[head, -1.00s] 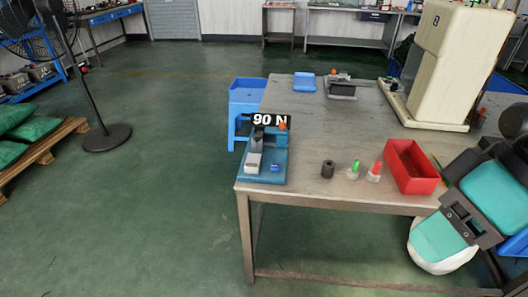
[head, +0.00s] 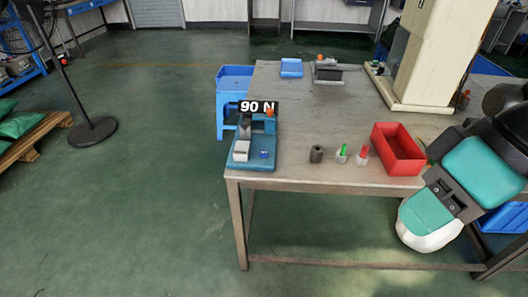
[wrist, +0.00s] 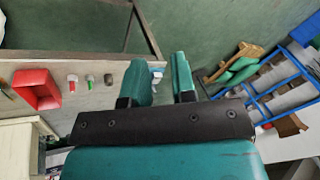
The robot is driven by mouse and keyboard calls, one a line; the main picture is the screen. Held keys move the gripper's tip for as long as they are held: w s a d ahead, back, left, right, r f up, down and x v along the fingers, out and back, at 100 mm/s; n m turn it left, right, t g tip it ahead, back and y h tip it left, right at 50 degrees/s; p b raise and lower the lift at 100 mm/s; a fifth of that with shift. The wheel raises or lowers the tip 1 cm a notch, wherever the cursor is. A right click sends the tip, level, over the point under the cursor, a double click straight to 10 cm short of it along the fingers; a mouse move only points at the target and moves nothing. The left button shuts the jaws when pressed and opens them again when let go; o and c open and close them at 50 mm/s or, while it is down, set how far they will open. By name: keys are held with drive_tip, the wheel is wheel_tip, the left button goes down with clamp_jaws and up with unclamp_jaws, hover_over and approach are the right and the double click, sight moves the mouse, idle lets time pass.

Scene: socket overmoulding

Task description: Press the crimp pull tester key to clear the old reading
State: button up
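The crimp pull tester (head: 254,148) stands near the table's front left corner. It has a blue base, a white block at its front left and a display (head: 258,107) reading 90 N. A small bright blue part (head: 264,154), which looks like its key, sits at the front right of the base. In the wrist view my gripper (wrist: 166,68) has its two teal fingers apart, with nothing held between them. A small piece of the tester (wrist: 157,75) shows between the fingers, beyond them and not touching; the rest is hidden. The gripper does not show in the head view.
On the table (head: 290,170) stand a dark cylinder (head: 316,154), a green-topped piece (head: 342,154), a red-topped piece (head: 362,155) and a red bin (head: 398,150). A large cream machine (head: 440,55) stands behind. A blue stool (head: 233,95) is left of the table. Open floor lies left.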

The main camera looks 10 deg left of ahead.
clamp_jaws()
idle(1.4)
